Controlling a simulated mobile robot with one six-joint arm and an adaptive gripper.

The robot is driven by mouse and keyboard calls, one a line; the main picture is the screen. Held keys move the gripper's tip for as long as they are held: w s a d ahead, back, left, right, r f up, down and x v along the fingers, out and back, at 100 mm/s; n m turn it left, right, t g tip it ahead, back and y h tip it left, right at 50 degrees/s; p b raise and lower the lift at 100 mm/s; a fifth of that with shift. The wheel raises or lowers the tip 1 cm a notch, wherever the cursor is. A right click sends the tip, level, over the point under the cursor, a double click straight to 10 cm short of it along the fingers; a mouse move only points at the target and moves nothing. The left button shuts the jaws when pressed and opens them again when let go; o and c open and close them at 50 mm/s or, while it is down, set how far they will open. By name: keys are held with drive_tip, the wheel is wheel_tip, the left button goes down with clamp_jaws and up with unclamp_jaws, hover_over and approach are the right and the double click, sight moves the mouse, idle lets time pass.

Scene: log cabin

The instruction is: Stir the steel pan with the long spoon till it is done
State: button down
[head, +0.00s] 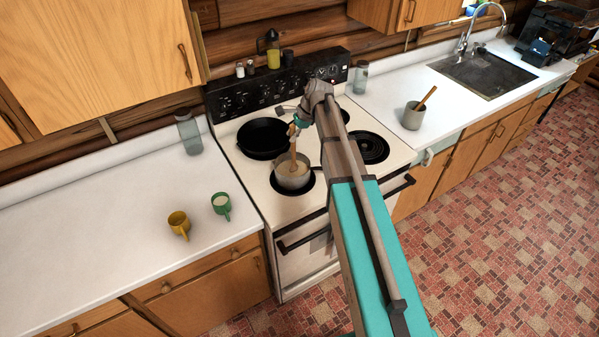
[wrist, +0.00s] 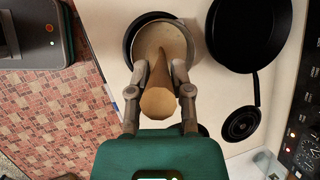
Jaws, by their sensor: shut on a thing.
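The steel pan (head: 291,180) stands on the front left burner of the stove and holds a pale tan liquid. The pan also shows in the wrist view (wrist: 179,28). The long wooden spoon (head: 293,149) stands steeply in the pan, its lower end in the liquid. My gripper (head: 296,124) is above the pan, shut on the spoon's upper handle. In the wrist view my gripper (wrist: 160,76) has one finger on each side of the handle (wrist: 158,100). The spoon's bowl is hidden in the liquid.
A black skillet (head: 262,138) sits on the back left burner, close to the pan. Yellow (head: 178,223) and green (head: 221,204) mugs stand on the left counter. A grey crock (head: 412,118) with a wooden utensil stands on the right counter. A glass jar (head: 188,133) stands left of the stove.

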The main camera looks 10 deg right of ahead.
drive_tip(key=shift+a, duration=0.15)
idle(0.4)
wheel_tip(320, 180, up, 7)
drive_tip(key=s+p, duration=0.1)
drive_tip(key=p, duration=0.6)
drive_tip(key=shift+s+a, duration=0.15)
drive_tip(key=shift+s, duration=0.1)
drive_tip(key=shift+r, duration=0.1)
